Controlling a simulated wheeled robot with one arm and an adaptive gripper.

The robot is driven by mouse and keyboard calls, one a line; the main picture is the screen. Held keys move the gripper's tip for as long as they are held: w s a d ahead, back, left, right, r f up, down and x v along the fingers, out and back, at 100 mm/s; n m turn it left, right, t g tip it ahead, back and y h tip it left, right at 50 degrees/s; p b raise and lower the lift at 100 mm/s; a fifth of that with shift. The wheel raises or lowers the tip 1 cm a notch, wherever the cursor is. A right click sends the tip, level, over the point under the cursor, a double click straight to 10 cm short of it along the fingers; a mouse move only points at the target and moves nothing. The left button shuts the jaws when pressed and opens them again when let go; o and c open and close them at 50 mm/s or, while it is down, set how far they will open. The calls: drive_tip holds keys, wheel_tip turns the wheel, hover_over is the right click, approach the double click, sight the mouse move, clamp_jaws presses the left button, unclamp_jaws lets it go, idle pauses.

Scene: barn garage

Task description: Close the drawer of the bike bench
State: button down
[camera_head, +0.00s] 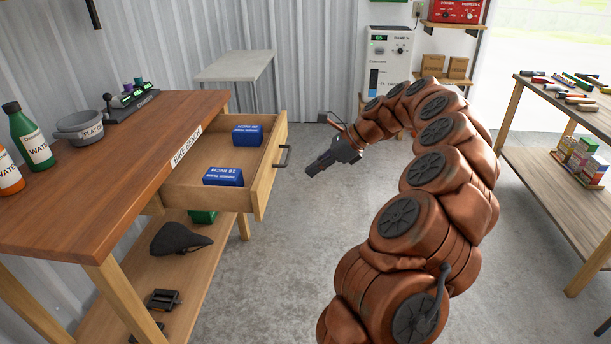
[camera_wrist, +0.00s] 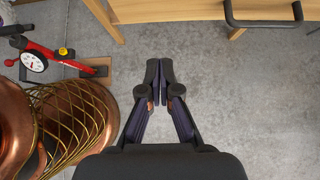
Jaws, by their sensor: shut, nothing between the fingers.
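The bike bench (camera_head: 110,140) stands at the left with a wooden top and a "BIKE BENCH" label. Its drawer (camera_head: 262,172) is pulled out to the right and holds two blue boxes, one at the back (camera_head: 247,136) and one nearer (camera_head: 222,176). The dark drawer handle (camera_head: 284,157) is on the drawer's front; it also shows at the top right of the wrist view (camera_wrist: 262,22). My gripper (camera_head: 309,172) is shut and empty, just right of the handle and apart from it. In the wrist view my fingertips (camera_wrist: 159,68) meet over the floor.
Bottles (camera_head: 30,137), a grey bowl (camera_head: 79,128) and a device (camera_head: 130,103) stand on the bench top. A saddle (camera_head: 180,239) lies on its lower shelf. A tool table (camera_head: 550,130) stands at the right. A red pump-like item with a gauge (camera_wrist: 42,57) shows in the wrist view. The middle floor is clear.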

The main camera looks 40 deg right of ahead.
approach(265, 192)
wheel_tip(265, 192, down, 3)
drive_tip(key=s, duration=0.1)
drive_tip(key=w+a, duration=0.1)
drive_tip(key=w+a+f+b, duration=0.1)
drive_tip(key=w, duration=0.1)
drive_tip(key=shift+w+a+f, duration=0.1)
drive_tip(key=shift+a+f, duration=0.1)
drive_tip(key=shift+a, duration=0.2)
drive_tip(key=shift+w+a, duration=0.15)
drive_tip(key=shift+w, duration=0.2)
drive_tip(key=shift+r, duration=0.1)
